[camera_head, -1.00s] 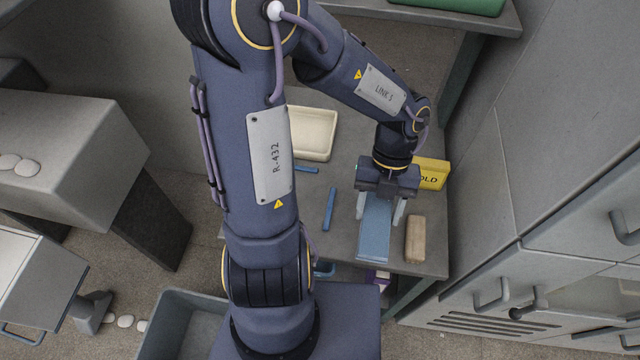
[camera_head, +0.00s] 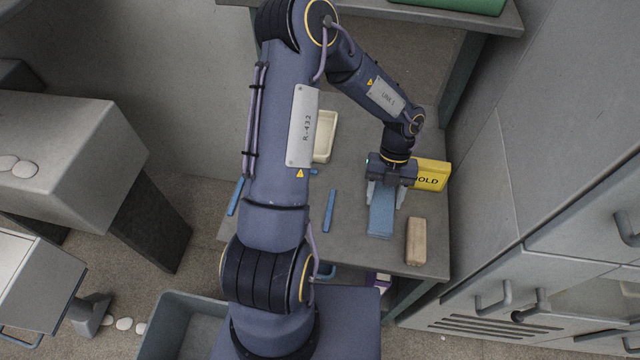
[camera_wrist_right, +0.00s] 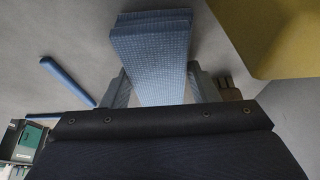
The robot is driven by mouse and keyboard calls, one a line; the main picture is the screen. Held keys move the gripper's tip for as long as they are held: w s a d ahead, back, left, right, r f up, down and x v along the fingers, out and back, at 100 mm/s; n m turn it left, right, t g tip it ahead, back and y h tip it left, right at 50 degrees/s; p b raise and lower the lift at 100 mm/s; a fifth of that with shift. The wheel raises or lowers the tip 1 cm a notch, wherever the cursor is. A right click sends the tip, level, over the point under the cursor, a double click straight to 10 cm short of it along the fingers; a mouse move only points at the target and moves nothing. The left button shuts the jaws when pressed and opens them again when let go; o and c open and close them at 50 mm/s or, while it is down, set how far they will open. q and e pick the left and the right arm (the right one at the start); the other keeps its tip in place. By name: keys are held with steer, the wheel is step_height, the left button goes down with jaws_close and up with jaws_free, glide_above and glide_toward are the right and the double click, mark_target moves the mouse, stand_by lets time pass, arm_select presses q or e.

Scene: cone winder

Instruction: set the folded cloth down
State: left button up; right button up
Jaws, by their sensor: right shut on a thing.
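The folded cloth (camera_head: 381,217) is a long, flat blue bundle over the right part of the grey table. My right gripper (camera_head: 385,195) is shut on it, one finger on each side, with the cloth reaching out toward the table's front edge. In the right wrist view the cloth (camera_wrist_right: 155,55) shows its layered end and checked weave between the fingers (camera_wrist_right: 158,88). Whether its underside touches the table I cannot tell. My left gripper is not in view.
A yellow sign (camera_head: 431,174) stands close to the right of my gripper. A tan block (camera_head: 416,242) lies right of the cloth. Blue strips (camera_head: 329,211) lie to the left, and a cream tray (camera_head: 324,137) sits behind my arm. The grey table (camera_head: 350,248) has bare space between.

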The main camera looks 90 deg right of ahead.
steer(key=o, duration=1)
steer(key=shift+f, duration=0.1)
